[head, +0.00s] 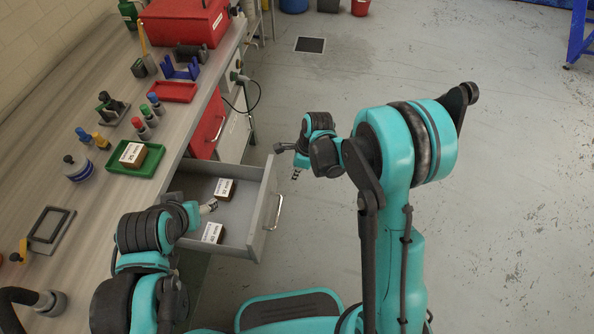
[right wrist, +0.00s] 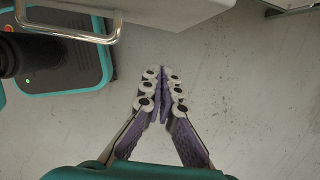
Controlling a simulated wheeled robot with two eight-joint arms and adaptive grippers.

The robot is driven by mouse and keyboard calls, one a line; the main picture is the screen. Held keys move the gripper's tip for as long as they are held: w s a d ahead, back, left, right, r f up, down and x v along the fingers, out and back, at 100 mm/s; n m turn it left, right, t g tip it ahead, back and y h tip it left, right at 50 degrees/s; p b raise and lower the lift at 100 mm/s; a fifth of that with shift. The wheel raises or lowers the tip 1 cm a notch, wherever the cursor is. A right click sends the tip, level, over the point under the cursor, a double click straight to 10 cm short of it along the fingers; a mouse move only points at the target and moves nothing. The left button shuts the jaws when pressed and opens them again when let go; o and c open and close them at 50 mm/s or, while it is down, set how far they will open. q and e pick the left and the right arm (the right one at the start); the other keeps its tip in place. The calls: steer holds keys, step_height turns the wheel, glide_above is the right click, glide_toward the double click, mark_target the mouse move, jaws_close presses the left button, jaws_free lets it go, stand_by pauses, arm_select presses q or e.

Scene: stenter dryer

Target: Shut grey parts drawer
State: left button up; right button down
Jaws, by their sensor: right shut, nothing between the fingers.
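The grey parts drawer (head: 263,207) is pulled out from under the workbench in the head view. It holds two small brown boxes with white labels (head: 225,188) (head: 213,233). Its metal handle (head: 273,212) is on the front face, and it also shows at the top left of the right wrist view (right wrist: 75,36). My right gripper (head: 296,174) is beyond the drawer front, apart from the handle. In the right wrist view its fingers (right wrist: 162,72) are shut and empty. My left gripper (head: 211,206) is over the drawer's near side; its fingers are too small to judge.
The workbench (head: 90,210) on the left carries a green tray (head: 128,168), a red tray (head: 173,92), a red toolbox (head: 185,22) and several small tools. A red drawer front (head: 207,125) is beyond the grey drawer. The floor (head: 510,200) to the right is clear.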

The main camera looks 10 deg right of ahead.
arm_select(q)
step_height(320, 180, down, 3)
steer(key=shift+r+b, duration=0.1)
steer(key=shift+b, duration=1)
arm_select(e)
steer(key=a+f, duration=0.1)
steer(key=a, duration=0.1)
steer(key=w+a+f, duration=0.1)
steer(key=a+f, duration=0.1)
steer(key=shift+w+a, duration=0.2)
steer(key=shift+a, duration=0.05)
